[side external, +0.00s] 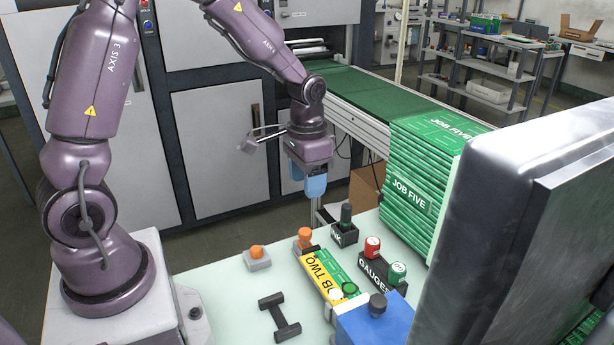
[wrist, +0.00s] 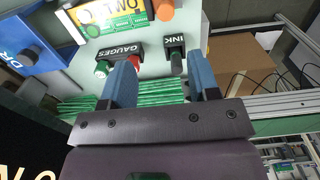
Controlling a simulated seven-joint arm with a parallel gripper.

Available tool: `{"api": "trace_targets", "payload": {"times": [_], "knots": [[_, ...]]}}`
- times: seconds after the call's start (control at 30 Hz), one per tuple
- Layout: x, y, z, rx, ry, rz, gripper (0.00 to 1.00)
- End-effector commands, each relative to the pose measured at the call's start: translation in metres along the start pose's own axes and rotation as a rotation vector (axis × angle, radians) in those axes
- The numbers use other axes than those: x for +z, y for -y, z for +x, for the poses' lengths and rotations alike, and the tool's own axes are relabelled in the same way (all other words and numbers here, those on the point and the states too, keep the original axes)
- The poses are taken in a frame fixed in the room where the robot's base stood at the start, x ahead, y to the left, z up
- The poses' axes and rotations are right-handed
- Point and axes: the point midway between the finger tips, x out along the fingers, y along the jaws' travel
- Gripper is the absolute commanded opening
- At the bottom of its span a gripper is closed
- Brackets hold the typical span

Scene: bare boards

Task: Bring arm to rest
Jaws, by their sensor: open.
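My gripper (side external: 307,184) has two blue fingers and hangs pointing down past the far side of the pale table (side external: 225,290). It is clear of the tabletop objects. In the wrist view my gripper (wrist: 161,80) has its fingers spread apart, with nothing held between them. The wrist view looks past the fingers at the black INK block (wrist: 174,55) and the black GAUGES holder (wrist: 120,52). My arm is raised and bent, reaching across from its base at the left.
A tall stack of green JOB FIVE pieces (side external: 410,185) stands right of my gripper. A yellow JOB TWO plate (side external: 318,273), an orange-knobbed block (side external: 257,257), a black bar (side external: 280,316) and a blue box (side external: 372,326) sit on the table. A green conveyor (side external: 375,95) runs behind.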

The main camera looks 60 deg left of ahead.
Motion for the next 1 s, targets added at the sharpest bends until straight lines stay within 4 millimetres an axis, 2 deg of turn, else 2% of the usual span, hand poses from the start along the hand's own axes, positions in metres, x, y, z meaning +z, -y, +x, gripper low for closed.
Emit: {"api": "trace_targets", "payload": {"times": [0.37, 0.47, 0.57, 0.67, 0.8, 1.0], "knots": [[0.000, 0.000, -0.003, 0.000, 0.002, -0.008, 0.55], [0.016, -0.003, 0.001, 0.009, 0.048, -0.043, 0.55], [0.033, -0.008, -0.017, 0.001, 0.039, -0.069, 0.55], [0.051, -0.017, -0.043, -0.013, -0.003, -0.082, 0.55], [0.080, -0.031, -0.081, -0.027, -0.091, -0.088, 0.55], [0.121, -0.051, -0.122, -0.026, -0.251, -0.073, 0.55]]}}
